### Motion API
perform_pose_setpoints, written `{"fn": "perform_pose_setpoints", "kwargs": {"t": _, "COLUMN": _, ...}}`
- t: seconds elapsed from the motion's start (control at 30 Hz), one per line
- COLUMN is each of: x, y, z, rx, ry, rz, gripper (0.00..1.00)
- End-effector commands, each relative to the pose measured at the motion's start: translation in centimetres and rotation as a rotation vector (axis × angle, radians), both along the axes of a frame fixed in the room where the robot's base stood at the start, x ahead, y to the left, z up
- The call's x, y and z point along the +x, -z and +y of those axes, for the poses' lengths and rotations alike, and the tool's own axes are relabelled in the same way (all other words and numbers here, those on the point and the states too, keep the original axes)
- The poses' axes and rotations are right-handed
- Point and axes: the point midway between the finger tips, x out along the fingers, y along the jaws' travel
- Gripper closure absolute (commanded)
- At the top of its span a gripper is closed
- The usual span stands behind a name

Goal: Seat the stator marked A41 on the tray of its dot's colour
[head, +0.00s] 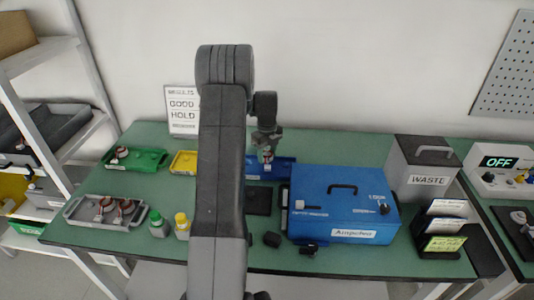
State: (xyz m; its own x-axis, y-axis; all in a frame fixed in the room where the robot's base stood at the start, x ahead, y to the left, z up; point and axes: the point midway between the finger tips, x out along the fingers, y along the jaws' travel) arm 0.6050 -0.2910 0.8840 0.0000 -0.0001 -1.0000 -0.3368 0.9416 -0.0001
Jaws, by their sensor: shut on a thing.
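My gripper (266,146) is at the back of the green table, shut on a small stator (267,156). The stator is at the blue tray (286,171); I cannot tell whether it touches the tray. Its marking and dot are too small to read. A green tray (150,161) at the back left holds a stator (121,152). A yellow tray (181,163) stands right of it, partly hidden by my arm. A grey tray (78,213) at the front left holds several stators (104,206).
A blue tester box (340,205) stands right of my arm, close in front of the blue tray. A grey waste bin (423,165) and card holder (441,228) are further right. Green-capped (157,224) and yellow-capped (182,226) bottles stand left of my arm. A results sign (183,108) stands behind.

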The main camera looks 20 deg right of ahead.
Motion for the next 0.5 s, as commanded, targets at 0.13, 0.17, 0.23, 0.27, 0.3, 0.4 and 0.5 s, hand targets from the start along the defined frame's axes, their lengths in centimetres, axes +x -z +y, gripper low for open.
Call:
{"fn": "perform_pose_setpoints", "kwargs": {"t": 0.13, "x": 0.0, "y": 0.6, "z": 0.0, "rx": 0.000, "ry": 0.000, "rz": 0.000, "gripper": 0.83}}
{"fn": "perform_pose_setpoints", "kwargs": {"t": 0.17, "x": 0.0, "y": 0.6, "z": 0.0, "rx": 0.000, "ry": 0.000, "rz": 0.000, "gripper": 0.83}}
{"fn": "perform_pose_setpoints", "kwargs": {"t": 0.23, "x": 0.0, "y": 0.9, "z": 0.0, "rx": 0.000, "ry": 0.000, "rz": 0.000, "gripper": 0.83}}
{"fn": "perform_pose_setpoints", "kwargs": {"t": 0.27, "x": 0.0, "y": 1.0, "z": 0.0, "rx": 0.000, "ry": 0.000, "rz": 0.000, "gripper": 0.83}}
{"fn": "perform_pose_setpoints", "kwargs": {"t": 0.3, "x": 0.0, "y": 1.1, "z": 0.0, "rx": 0.000, "ry": 0.000, "rz": 0.000, "gripper": 0.83}}
{"fn": "perform_pose_setpoints", "kwargs": {"t": 0.4, "x": 0.0, "y": 1.3, "z": 0.0, "rx": 0.000, "ry": 0.000, "rz": 0.000, "gripper": 0.83}}
{"fn": "perform_pose_setpoints", "kwargs": {"t": 0.5, "x": 0.0, "y": 1.4, "z": 0.0, "rx": 0.000, "ry": 0.000, "rz": 0.000, "gripper": 0.83}}
